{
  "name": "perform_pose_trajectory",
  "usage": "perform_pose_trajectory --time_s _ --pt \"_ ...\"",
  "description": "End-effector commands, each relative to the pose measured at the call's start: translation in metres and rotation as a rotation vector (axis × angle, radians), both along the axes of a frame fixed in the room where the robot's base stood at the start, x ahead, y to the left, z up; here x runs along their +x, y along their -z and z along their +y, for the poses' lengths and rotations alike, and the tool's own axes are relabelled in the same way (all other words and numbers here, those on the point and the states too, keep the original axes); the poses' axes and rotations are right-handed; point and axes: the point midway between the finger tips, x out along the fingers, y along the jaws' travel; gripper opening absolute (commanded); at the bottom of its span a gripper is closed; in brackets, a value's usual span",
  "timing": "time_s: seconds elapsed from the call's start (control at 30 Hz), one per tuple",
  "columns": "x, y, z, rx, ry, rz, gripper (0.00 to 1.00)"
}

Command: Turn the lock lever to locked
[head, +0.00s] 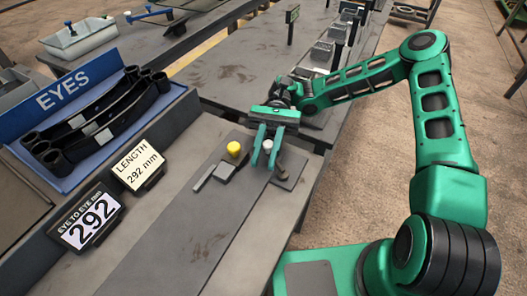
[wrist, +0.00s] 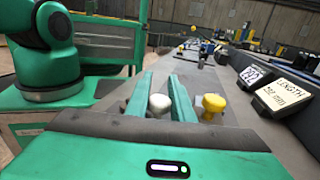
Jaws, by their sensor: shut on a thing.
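My gripper (head: 264,163) points down over the bench and is shut on a white knob (head: 267,146), taken as the end of the lock lever. In the wrist view the white knob (wrist: 159,104) sits between the two green fingers of my gripper (wrist: 162,85). A dark plate (head: 291,169) lies under and right of the fingers. The lever's arm and any lock marking are hidden by my gripper. A yellow knob (head: 234,149) stands just left of the fingers, apart from them; it also shows in the wrist view (wrist: 212,105).
A grey block (head: 224,171) and a flat bar lie left of the gripper. A "292" display (head: 92,214) and a "LENGTH 292 mm" sign (head: 138,164) stand at the left. Behind them is a blue EYES rack (head: 75,92) with black parts. The near bench top is clear.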

Motion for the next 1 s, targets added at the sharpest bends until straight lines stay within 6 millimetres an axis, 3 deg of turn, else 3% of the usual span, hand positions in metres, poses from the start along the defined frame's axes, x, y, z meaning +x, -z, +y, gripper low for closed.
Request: perform_pose_trajectory --time_s 0.17,0.2,0.27,0.67,1.0 --pt "0.000 -0.001 0.002 0.002 0.003 0.000 0.00" --pt "0.000 -0.001 0.002 0.002 0.003 0.000 0.28" --pt "0.000 -0.001 0.001 0.002 0.002 -0.001 0.40" --pt "0.003 0.000 0.000 0.003 0.002 0.000 0.40" --pt "0.038 0.000 -0.010 0.006 0.002 0.001 0.40"
